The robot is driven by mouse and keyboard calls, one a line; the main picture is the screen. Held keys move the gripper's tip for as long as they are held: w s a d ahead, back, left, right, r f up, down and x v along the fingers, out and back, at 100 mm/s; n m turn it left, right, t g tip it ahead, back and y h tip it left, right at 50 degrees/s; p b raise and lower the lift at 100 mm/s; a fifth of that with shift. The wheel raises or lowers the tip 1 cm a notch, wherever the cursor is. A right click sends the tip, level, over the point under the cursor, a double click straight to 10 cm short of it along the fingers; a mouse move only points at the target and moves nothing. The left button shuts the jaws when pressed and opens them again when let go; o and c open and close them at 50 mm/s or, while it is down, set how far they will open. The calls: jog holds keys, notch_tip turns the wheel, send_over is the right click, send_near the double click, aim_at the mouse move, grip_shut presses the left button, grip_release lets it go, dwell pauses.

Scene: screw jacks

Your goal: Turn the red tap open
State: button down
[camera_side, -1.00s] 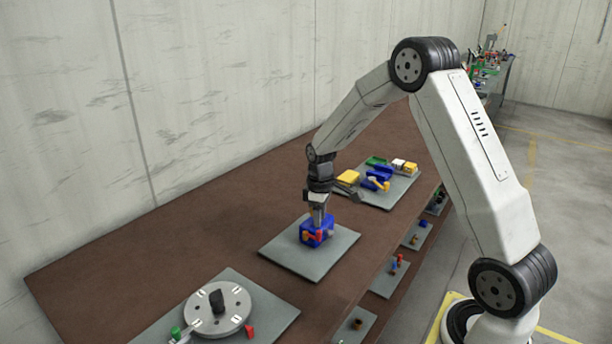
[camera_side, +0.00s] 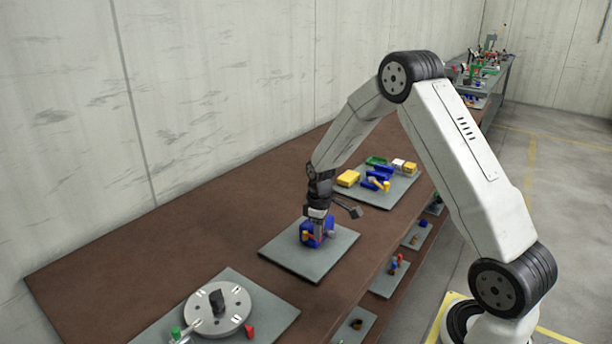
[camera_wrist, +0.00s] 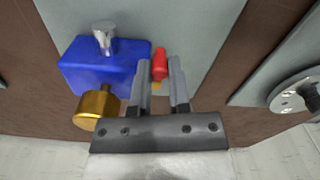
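The red tap (camera_wrist: 160,64) is a small red handle on the right side of a blue block (camera_wrist: 100,66) in the wrist view. The block has a silver stud (camera_wrist: 104,36) on top and a brass cylinder (camera_wrist: 96,106) at its near side. My gripper (camera_wrist: 161,66) is open, its two fingers on either side of the red tap, with narrow gaps showing. I cannot tell whether either finger touches it. In the side view, my gripper (camera_side: 317,232) points down at the blue block (camera_side: 326,227), hiding much of it and of the tap.
The block sits on a grey plate (camera_side: 290,255) on the brown bench. A round grey disc fixture (camera_side: 233,308) stands at the front left. Another plate with yellow, blue and green parts (camera_side: 378,176) lies behind. Bare bench lies to the left.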

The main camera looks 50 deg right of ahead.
jog(key=shift+a+m, duration=0.15)
jog(key=shift+m, duration=0.15)
jog(key=m, duration=0.1)
jog(key=a+m, duration=0.1)
jog(key=m, duration=0.2)
jog(key=shift+w+a, duration=0.15)
jog(key=shift+a, duration=0.1)
jog(key=m, duration=0.1)
jog(key=a+m, duration=0.1)
jog(key=m, duration=0.1)
jog(key=w+m, duration=0.1)
jog(key=shift+a+m, duration=0.25)
jog(key=shift+m, duration=0.05)
jog(key=m, duration=0.1)
jog(key=w+m, duration=0.1)
jog(key=m, duration=0.1)
jog(key=a+m, duration=0.1)
jog(key=shift+w+m, duration=0.3)
jog(key=shift+w+a+m, duration=0.1)
jog(key=shift+w+m, duration=0.3)
jog(key=shift+m, duration=0.65)
jog(key=shift+w+a+m, duration=0.1)
jog(key=shift+w+m, duration=0.3)
jog(key=shift+m, duration=0.65)
jog(key=c, duration=0.8)
grip_release()
jog(key=shift+c, duration=0.2)
